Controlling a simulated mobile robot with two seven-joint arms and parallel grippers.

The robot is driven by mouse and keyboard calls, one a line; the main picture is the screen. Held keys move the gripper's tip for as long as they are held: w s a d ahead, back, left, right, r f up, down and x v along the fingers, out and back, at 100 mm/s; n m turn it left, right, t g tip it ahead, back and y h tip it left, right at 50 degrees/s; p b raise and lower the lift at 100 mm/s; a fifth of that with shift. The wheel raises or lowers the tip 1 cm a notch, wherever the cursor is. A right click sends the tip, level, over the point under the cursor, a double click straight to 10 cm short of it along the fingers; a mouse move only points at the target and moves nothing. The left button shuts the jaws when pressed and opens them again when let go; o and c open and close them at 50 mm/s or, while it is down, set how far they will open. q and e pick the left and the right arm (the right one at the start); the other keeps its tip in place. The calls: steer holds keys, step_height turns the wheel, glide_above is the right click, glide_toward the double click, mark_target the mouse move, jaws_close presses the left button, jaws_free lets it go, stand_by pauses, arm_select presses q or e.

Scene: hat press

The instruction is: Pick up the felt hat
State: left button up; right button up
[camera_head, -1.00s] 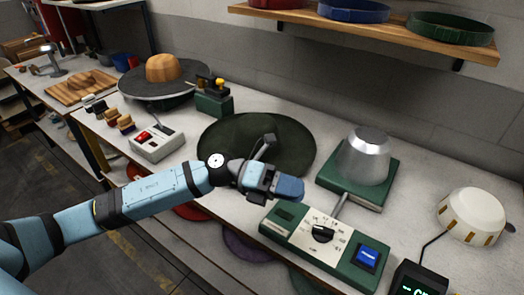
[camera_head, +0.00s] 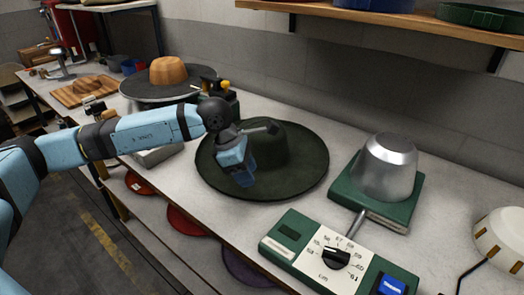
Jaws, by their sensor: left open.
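The dark green felt hat (camera_head: 307,172) lies on the white worktop in the middle of the view, brim down and crown up. My left gripper (camera_head: 258,153) is over the left side of the hat, close to its crown. Its fingers are spread, one pointing at the crown and one hanging over the front left brim. Nothing is seen held between them. The gripper hides part of the brim and crown, and I cannot tell whether it touches the felt. My right gripper is not in view.
A metal hat form (camera_head: 386,168) on a green base stands right of the hat. A dial panel (camera_head: 330,255) is at the front. A wooden block on a wide-brimmed stand (camera_head: 168,72) is behind left. A shelf (camera_head: 400,20) hangs above. A white drum (camera_head: 503,240) is far right.

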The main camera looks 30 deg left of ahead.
mark_target(259, 194)
arm_select(q)
steer(key=shift+s+x, duration=0.1)
steer(key=shift+x, duration=1.65)
steer(key=shift+s+x, duration=0.15)
steer(key=shift+x, duration=1.55)
steer(key=shift+d, duration=0.15)
jaws_close()
